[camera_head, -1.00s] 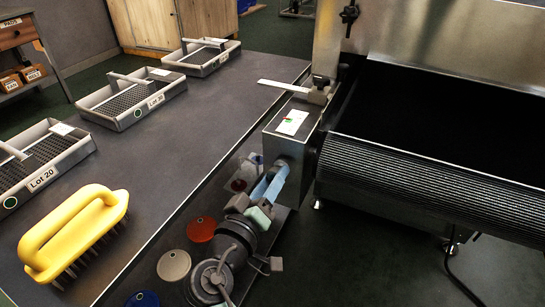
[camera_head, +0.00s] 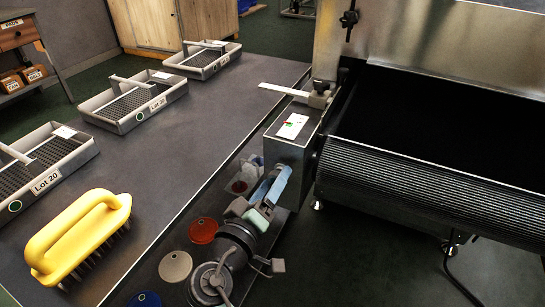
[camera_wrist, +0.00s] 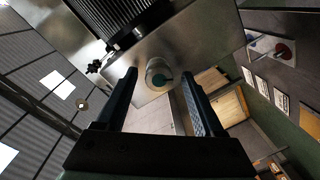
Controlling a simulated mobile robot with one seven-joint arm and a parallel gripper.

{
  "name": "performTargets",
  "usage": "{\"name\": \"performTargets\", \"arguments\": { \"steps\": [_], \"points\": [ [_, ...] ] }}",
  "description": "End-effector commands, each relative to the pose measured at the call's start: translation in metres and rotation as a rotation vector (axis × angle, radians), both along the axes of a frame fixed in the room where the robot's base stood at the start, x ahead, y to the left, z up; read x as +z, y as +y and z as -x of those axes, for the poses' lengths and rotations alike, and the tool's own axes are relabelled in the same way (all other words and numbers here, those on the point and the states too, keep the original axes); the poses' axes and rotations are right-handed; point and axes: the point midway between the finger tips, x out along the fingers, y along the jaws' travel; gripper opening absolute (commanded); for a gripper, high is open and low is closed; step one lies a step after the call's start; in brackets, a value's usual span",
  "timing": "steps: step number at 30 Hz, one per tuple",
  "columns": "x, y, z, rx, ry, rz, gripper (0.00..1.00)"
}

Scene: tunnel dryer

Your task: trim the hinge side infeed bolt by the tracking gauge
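In the wrist view a round grey bolt head (camera_wrist: 153,66) with a teal end face stands out from a metal housing. It lies between the fingertips of my gripper (camera_wrist: 159,76), with a gap on each side. The gripper is open and empty. In the head view my blue-fingered gripper (camera_head: 277,186) is at the front face of a metal box (camera_head: 284,152) at the belt's near left corner; the bolt is hidden there. A white plate with green and red marks (camera_head: 292,126), perhaps the tracking gauge, lies on the box top. Its fine reading is too small to tell.
The dark belt and its ribbed roller (camera_head: 420,195) are right of the box. A grey table (camera_head: 190,130) on the left holds a yellow brush (camera_head: 80,235) and several wire-mesh trays (camera_head: 135,103). A pale flat strip (camera_head: 288,90) sticks out over the table's edge.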

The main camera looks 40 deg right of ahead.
Motion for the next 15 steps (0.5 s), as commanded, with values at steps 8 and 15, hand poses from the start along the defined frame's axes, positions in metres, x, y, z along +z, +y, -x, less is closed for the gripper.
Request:
{"name": "performTargets", "arguments": {
  "steps": [8, 15],
  "points": [
    [0.001, 0.0, 0.0, -0.001, -0.001, 0.001, 0.71],
    [0.003, 0.024, 0.011, 0.003, 0.0, 0.0, 0.71]
  ]
}}
